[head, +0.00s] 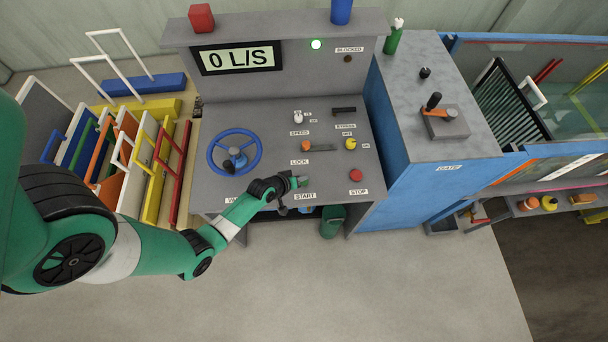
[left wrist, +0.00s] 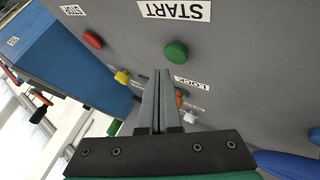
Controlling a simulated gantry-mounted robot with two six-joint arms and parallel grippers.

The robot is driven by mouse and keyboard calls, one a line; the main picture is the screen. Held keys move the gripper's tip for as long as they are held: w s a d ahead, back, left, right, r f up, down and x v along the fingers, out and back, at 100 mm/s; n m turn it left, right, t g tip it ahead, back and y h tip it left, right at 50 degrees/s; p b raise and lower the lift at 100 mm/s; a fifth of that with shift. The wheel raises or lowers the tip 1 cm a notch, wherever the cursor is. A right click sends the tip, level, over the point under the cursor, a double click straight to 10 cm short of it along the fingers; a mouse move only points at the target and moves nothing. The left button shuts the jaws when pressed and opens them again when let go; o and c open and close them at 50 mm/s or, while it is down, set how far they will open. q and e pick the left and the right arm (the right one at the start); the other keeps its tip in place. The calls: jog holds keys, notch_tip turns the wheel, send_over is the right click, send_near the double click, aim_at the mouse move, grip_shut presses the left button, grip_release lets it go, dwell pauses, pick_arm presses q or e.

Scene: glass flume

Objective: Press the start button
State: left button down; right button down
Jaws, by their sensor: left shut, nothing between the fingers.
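The green start button (left wrist: 176,52) sits on the grey console panel beside the white START label (left wrist: 174,10) in the left wrist view. My right gripper is not in view.
A red stop button (head: 356,175) lies right of the gripper. An orange lock lever (head: 307,146), a yellow knob (head: 351,144) and a blue handwheel (head: 235,152) are also on the console. The display (head: 238,58) reads 0 L/S and a green lamp (head: 316,44) is lit.

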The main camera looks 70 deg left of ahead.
aim_at(302, 183)
pick_arm(q)
notch_tip(302, 183, up, 6)
jog(key=p, duration=0.5)
jog(key=shift+p, duration=0.35)
